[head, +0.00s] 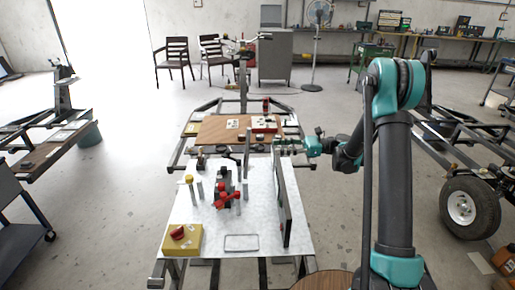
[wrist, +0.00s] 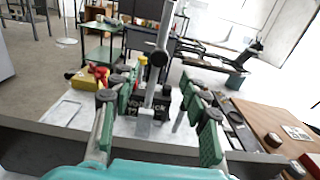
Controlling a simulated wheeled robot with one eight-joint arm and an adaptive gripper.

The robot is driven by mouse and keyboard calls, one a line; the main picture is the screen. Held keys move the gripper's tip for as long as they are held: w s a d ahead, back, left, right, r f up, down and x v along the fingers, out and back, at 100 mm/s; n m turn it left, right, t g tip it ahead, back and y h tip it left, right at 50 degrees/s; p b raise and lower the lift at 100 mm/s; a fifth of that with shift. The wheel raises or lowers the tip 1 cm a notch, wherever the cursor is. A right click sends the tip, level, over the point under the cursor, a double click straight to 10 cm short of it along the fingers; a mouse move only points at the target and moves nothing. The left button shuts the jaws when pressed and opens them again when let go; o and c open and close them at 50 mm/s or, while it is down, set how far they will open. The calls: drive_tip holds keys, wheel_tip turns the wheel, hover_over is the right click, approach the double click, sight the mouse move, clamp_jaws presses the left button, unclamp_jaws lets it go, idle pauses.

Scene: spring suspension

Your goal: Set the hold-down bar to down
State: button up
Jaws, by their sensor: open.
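The bar I take as the hold-down bar is a slim grey upright (head: 247,148) at the far part of the white bench plate. In the wrist view the grey bar (wrist: 166,28) stands nearly upright, tilted slightly, with a dark round fitting partway up and a block with partly hidden lettering by its foot. My gripper (head: 283,142) is right of the bar in the head view. In the wrist view my gripper (wrist: 157,92) is open, its green-padded fingers on either side of the bar's lower part in the picture. I cannot tell whether they touch it.
The white plate (head: 195,225) carries a red-handled clamp (head: 228,198), a yellow box with a red knob (head: 182,241) and short posts. A tall dark panel (head: 284,205) stands along its right side. A brown wooden board (head: 212,130) lies beyond.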

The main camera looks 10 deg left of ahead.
sight(257, 147)
drive_tip(key=x, duration=0.9)
drive_tip(key=shift+a, duration=0.25)
clamp_jaws()
